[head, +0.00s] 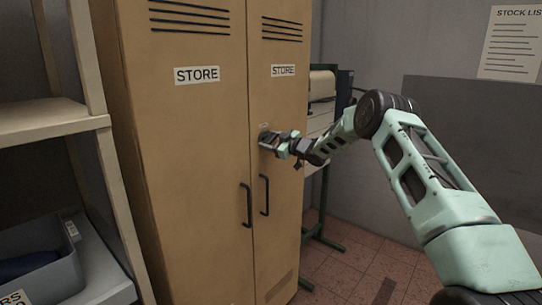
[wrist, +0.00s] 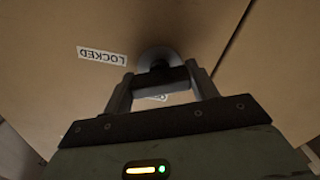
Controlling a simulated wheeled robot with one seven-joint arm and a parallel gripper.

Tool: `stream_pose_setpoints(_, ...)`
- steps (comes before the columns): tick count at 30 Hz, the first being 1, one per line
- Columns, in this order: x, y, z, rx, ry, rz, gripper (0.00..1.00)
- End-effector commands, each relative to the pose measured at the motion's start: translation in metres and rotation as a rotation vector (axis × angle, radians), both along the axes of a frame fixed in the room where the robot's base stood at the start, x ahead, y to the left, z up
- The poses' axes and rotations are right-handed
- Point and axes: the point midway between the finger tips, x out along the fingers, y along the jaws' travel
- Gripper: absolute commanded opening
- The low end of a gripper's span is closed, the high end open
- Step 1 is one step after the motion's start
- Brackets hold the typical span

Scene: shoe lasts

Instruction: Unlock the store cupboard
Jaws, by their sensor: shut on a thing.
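The store cupboard (head: 203,130) is tan with two tall doors, each with a STORE label and a dark bar handle. My gripper (head: 270,140) is at the right-hand door, above the handles. In the wrist view my gripper (wrist: 161,80) is shut on a dark lock knob (wrist: 157,59), with a round base against the door. A white LOCKED label (wrist: 102,56) appears upside down beside the knob. A second small label shows partly behind the knob, its text hidden. The doors look closed, and the knob is mostly hidden in the head view.
Shelving (head: 45,125) with a grey bin (head: 40,262) stands left of the cupboard. Tiled floor (head: 345,270) is clear at the lower right.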

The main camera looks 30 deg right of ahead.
Motion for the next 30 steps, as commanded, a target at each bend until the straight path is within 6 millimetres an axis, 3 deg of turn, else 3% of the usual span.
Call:
stream_pose_setpoints(2,0.0002,0.0012,-0.0091,-0.074,-0.029,0.002,0.35)
stream_pose_setpoints(30,0.0000,0.0009,-0.0045,-0.874,-0.319,0.001,0.35)
